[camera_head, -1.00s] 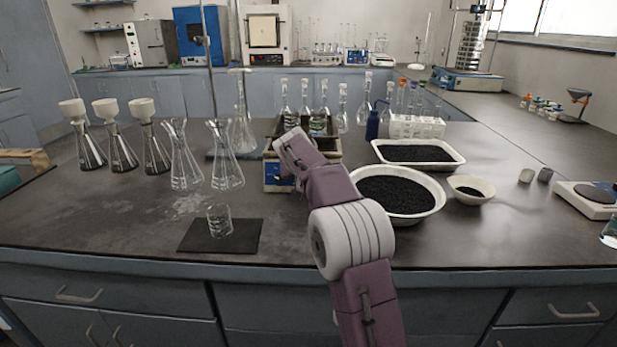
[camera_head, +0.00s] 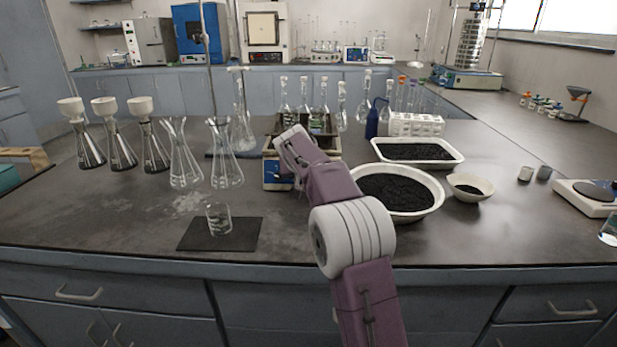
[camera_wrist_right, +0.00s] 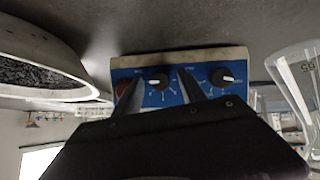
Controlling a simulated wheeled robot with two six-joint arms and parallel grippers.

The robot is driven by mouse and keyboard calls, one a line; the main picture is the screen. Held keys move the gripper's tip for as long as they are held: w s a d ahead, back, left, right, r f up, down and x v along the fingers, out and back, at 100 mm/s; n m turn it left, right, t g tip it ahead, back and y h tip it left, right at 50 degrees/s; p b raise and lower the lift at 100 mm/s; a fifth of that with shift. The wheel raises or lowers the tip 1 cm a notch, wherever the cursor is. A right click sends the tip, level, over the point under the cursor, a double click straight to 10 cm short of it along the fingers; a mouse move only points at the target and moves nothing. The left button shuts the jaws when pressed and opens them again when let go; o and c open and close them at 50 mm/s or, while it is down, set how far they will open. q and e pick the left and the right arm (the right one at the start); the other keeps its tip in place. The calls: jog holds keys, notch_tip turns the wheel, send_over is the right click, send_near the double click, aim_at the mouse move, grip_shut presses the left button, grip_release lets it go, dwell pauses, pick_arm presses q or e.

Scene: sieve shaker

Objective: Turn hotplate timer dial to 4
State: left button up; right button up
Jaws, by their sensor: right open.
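The hotplate (camera_head: 277,174), a box with a blue front panel, stands mid-bench in the head view, partly covered by my right arm. In the right wrist view its blue panel (camera_wrist_right: 205,88) appears upside down with two black dials with white pointer marks: one dial (camera_wrist_right: 158,82) nearer the middle and another dial (camera_wrist_right: 222,77) to the right. A dark red round part (camera_wrist_right: 122,88) is at the panel's left. My right gripper (camera_wrist_right: 158,84) is open, its two fingers appearing on either side of the middle dial. Contact cannot be told. The scale numbers are too small to read.
White basins of black granules, a large one (camera_head: 400,212) and a tray (camera_head: 418,161), stand right of my arm. Conical flasks (camera_head: 226,172) stand left of the hotplate. A small beaker (camera_head: 219,219) sits on a dark mat (camera_head: 190,240). The front bench strip is clear.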

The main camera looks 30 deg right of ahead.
jog(key=p+v, duration=0.1)
jog(key=v, duration=0.7)
jog(key=shift+s+a+r, duration=0.25)
